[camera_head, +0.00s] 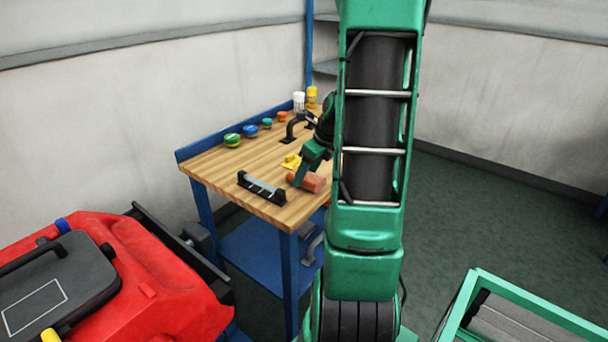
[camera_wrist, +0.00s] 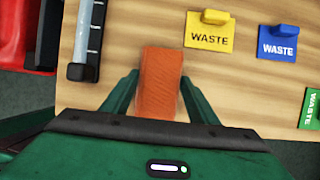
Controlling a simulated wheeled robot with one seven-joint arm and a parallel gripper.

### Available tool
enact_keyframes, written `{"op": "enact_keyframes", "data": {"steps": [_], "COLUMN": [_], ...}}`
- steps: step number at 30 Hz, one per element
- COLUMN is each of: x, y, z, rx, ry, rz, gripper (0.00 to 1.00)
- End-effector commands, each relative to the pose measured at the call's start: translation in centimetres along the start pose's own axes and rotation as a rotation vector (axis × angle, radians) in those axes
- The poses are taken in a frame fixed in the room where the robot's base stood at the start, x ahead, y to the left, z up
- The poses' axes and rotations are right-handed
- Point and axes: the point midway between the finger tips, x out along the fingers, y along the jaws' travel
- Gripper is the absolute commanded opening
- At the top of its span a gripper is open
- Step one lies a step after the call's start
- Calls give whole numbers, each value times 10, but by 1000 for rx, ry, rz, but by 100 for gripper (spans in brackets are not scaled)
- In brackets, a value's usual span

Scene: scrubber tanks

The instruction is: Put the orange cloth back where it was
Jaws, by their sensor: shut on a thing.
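The orange cloth (camera_wrist: 161,80) is a folded or rolled block between the two fingers of my gripper (camera_wrist: 160,88) in the wrist view. My gripper is shut on it. In the head view the cloth (camera_head: 308,182) shows at the front right part of the wooden bench top, below my gripper (camera_head: 302,178). My arm hides part of the bench to its right. I cannot tell whether the cloth touches the bench top or hangs just above it.
The wooden bench (camera_head: 222,170) holds a black rack with a clear tube (camera_head: 262,188) left of the cloth. Yellow (camera_wrist: 209,32), blue (camera_wrist: 278,43) and green (camera_wrist: 312,108) WASTE tags lie on it. Several coloured lids stand along its back edge. A red machine (camera_head: 150,270) stands at left.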

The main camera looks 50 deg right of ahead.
Motion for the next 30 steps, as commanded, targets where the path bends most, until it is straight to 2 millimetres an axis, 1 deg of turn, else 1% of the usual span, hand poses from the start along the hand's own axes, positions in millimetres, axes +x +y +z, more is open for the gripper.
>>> {"op": "enact_keyframes", "data": {"steps": [2, 3, 5, 14, 17, 20, 30], "x": [2, 2, 2, 1, -4, -16, -82], "y": [0, 0, 0, 0, 0, 0, 0], "z": [-1, -1, -1, 0, 1, 1, 1], "rx": [0, 0, 0, 0, -1, 0, -1], "ry": [0, 0, 0, 0, -1, -2, -2], "rz": [1, 1, 0, 0, -1, -2, -3], "gripper": [30, 59, 73, 73, 73, 73, 73]}}
